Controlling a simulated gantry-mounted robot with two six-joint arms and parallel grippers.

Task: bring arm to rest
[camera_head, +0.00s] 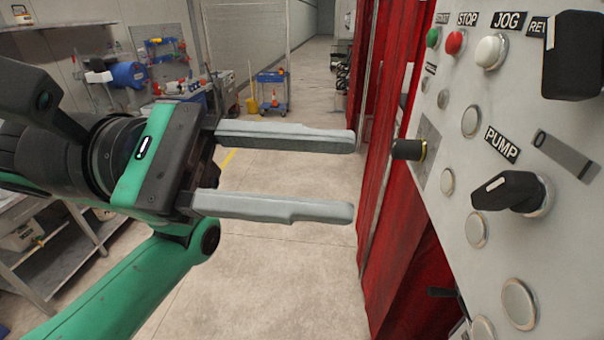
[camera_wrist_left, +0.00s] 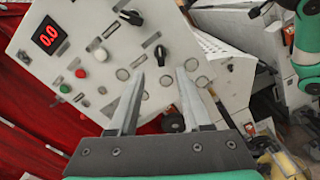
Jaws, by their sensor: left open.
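My left gripper (camera_head: 352,178) is open, with its two grey fingers apart and nothing between them. Its fingers point right toward the control panel (camera_head: 460,190) and stop a little short of it in the head view. A black knob (camera_head: 408,149) on the panel is just beyond the upper fingertip. In the left wrist view the open fingers (camera_wrist_left: 158,78) appear in front of the same panel (camera_wrist_left: 75,85), which has a red 0.0 display (camera_wrist_left: 46,36). The right gripper is not seen; a green arm link at the right edge of the wrist view is mine.
The panel carries a PUMP switch (camera_head: 508,191), a red STOP button (camera_head: 454,42) and a white JOG button (camera_head: 491,51). A red curtain-like surface (camera_head: 395,230) stands beside the panel. A workbench (camera_head: 50,260) is at the left. Open floor (camera_head: 290,260) lies below the gripper.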

